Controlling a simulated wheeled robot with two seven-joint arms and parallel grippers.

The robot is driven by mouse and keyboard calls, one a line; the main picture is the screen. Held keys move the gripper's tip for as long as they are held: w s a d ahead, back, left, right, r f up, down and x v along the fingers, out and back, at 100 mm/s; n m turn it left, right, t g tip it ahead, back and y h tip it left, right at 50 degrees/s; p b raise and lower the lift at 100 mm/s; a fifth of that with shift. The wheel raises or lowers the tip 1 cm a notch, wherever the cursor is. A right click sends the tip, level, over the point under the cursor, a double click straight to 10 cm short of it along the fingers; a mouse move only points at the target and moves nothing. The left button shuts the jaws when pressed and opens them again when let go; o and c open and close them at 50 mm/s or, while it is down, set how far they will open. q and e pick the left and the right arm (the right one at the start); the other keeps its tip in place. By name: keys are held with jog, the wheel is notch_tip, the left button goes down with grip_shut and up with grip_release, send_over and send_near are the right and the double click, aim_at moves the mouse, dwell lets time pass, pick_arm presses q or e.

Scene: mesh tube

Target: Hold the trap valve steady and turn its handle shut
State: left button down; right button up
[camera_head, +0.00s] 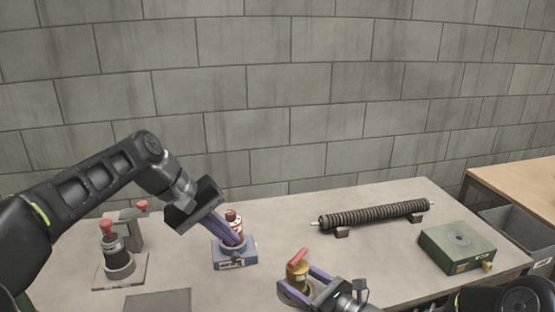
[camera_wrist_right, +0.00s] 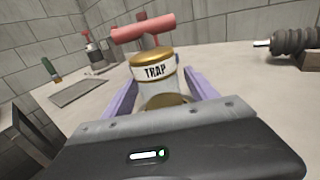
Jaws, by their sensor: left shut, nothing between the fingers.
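The trap valve (camera_head: 297,277) has a gold body and a red handle (camera_head: 299,257) at the front middle of the table. In the right wrist view its white band (camera_wrist_right: 154,71) reads TRAP, under a gold cap, with the red handle (camera_wrist_right: 143,28) lying crosswise on top. My right gripper (camera_head: 308,284) has its purple fingers on both sides of the valve body, shut on it. The valve's lower part is hidden by the gripper. My left gripper (camera_head: 238,238) is shut and empty, tilted down in front of a red-and-white part on a blue base, apart from the trap valve.
The blue base (camera_head: 235,258) stands left of the valve. Further left are a red-topped black fitting (camera_head: 118,262) and a grey bracket (camera_head: 134,230). A ribbed tube (camera_head: 375,215) rests on supports at the back; a green box (camera_head: 462,246) stands right. The table between is clear.

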jog(key=shift+o, duration=0.6)
jog(key=shift+r, duration=0.1)
jog(key=shift+s+d, duration=0.1)
jog(key=v, duration=1.1)
jog(key=shift+s+d, duration=0.25)
